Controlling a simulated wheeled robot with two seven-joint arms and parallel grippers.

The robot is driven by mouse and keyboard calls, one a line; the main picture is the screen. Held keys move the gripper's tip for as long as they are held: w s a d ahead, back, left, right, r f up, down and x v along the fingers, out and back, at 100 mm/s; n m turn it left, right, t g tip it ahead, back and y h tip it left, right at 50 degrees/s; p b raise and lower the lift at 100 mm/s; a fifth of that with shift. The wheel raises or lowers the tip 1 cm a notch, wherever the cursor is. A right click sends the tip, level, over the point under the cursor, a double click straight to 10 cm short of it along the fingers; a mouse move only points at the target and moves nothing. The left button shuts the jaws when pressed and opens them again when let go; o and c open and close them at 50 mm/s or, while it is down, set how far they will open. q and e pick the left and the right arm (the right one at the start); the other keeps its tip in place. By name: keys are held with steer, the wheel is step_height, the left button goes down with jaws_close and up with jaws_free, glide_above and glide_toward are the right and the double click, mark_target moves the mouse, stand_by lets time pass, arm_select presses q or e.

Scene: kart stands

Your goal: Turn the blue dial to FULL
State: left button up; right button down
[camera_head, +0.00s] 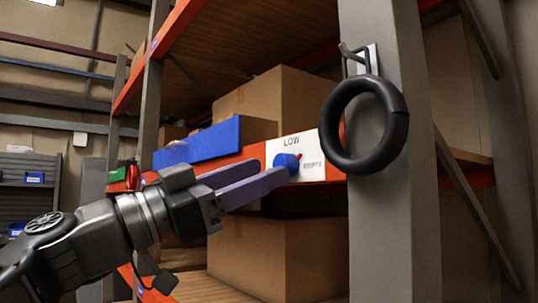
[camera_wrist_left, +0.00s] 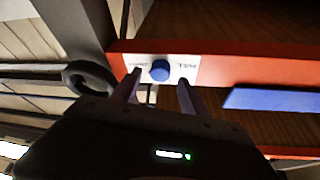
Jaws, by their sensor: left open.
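The blue dial (camera_head: 287,162) sits on a white label plate (camera_head: 312,170) on the orange shelf beam. LOW is printed above it and EMPTY to its right. In the left wrist view the dial (camera_wrist_left: 160,70) lies between the two finger lines of my left gripper (camera_wrist_left: 158,87), with FULL on the plate's right. I cannot tell whether the fingers touch it. My right gripper is not in view.
A black ring (camera_head: 363,124) hangs from a hook on the grey post (camera_head: 385,230), just right of the plate. A blue panel (camera_head: 197,143) is on the beam to the left. Cardboard boxes (camera_head: 275,255) stand on the shelves above and below.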

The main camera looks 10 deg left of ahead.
arm_select(q)
steer(key=shift+p+x, duration=0.35)
steer(key=shift+x, duration=0.85)
jaws_close()
